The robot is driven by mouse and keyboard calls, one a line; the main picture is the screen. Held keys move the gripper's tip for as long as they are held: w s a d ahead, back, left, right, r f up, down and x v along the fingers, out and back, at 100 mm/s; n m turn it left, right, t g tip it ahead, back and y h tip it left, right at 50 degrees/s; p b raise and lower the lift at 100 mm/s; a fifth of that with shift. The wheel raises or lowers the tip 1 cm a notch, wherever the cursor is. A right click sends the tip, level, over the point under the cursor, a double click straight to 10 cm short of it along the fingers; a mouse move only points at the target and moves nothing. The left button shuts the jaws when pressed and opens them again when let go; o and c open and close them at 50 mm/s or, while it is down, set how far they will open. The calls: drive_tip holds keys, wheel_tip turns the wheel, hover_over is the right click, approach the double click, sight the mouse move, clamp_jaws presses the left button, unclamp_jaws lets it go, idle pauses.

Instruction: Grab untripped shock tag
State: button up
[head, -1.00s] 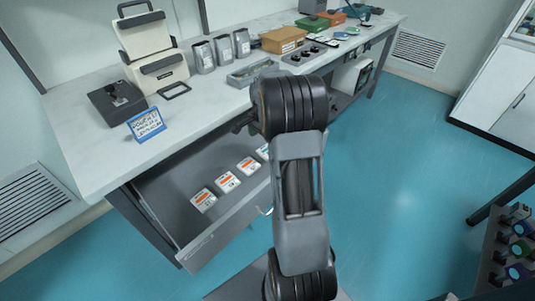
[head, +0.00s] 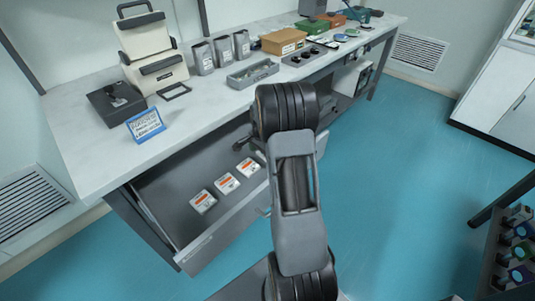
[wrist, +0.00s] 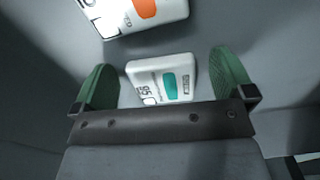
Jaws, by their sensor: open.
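A white shock tag with a teal mark (wrist: 172,84) lies in the open drawer, between the two green finger pads of my gripper (wrist: 164,72) in the wrist view. My gripper is open, with a gap on each side of this tag. My arm hides this tag in the head view. A tag with an orange mark (wrist: 138,12) lies just beyond it in the wrist view. In the head view, three orange-marked tags (head: 203,201), (head: 227,183), (head: 247,167) lie in a row in the drawer.
The open drawer (head: 180,225) sits under a white-topped bench (head: 85,150). On the bench are a blue-edged sign (head: 146,125), a dark box (head: 115,103), a cream case (head: 158,70) and a grey tray (head: 252,73). A dark rack (head: 505,255) stands at the lower right.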

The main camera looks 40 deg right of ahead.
drive_tip(key=shift+c, duration=0.5)
drive_tip(key=c, duration=0.9)
